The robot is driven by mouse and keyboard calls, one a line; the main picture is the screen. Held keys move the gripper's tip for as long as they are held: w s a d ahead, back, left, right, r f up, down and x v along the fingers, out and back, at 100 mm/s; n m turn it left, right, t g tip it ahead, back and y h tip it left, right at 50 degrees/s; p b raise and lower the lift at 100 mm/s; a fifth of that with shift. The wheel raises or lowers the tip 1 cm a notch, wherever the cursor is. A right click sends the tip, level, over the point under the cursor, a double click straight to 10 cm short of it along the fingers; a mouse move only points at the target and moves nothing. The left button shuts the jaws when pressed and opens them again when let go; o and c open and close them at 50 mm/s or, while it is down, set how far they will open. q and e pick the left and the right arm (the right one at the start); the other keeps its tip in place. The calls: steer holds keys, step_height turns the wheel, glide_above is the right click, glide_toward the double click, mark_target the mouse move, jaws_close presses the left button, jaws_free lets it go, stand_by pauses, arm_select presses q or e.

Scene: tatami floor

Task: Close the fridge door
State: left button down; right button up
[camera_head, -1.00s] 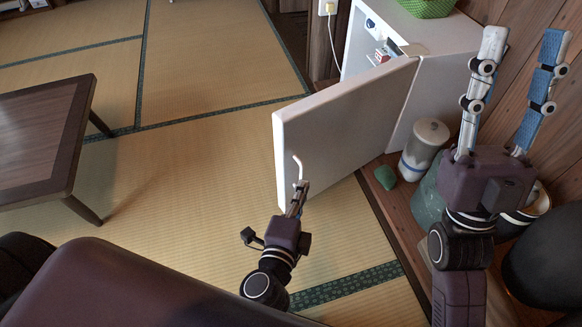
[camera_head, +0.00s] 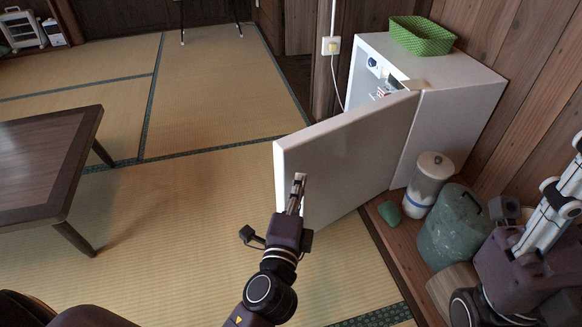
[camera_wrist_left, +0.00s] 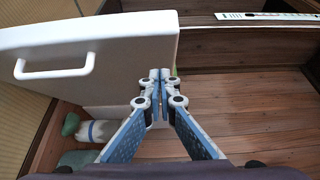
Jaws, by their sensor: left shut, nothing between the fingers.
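The white fridge (camera_head: 455,115) stands against the wood wall at the back right. Its door (camera_head: 350,150) is ajar and swung out toward me, with some contents showing in the gap. My left gripper (camera_head: 298,180) is shut and empty, in front of the door near its free edge; contact cannot be told. In the left wrist view the shut fingertips (camera_wrist_left: 160,76) overlap the door (camera_wrist_left: 120,40), and the white handle (camera_wrist_left: 55,66) is left of them, clear of the fingers. My right gripper (camera_head: 560,205) is at the right edge, partly cut off, away from the door.
A green basket (camera_head: 421,36) sits on the fridge. A white container (camera_head: 428,180), a green lump (camera_head: 389,212) and a grey-green bin (camera_head: 453,228) stand on the wood strip below the door. A dark low table (camera_head: 40,160) is at left. Tatami between table and door is clear.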

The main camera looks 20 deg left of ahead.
mark_target(294, 157)
arm_select(q)
steer(key=w+a, duration=0.1)
steer(key=w, duration=0.1)
steer(key=w+a, duration=0.1)
steer(key=shift+w+a+f+b, duration=0.1)
steer(key=shift+w+a+b, duration=0.25)
steer(key=shift+a, duration=0.05)
steer(key=shift+w+a, duration=0.25)
steer(key=shift+a, duration=0.05)
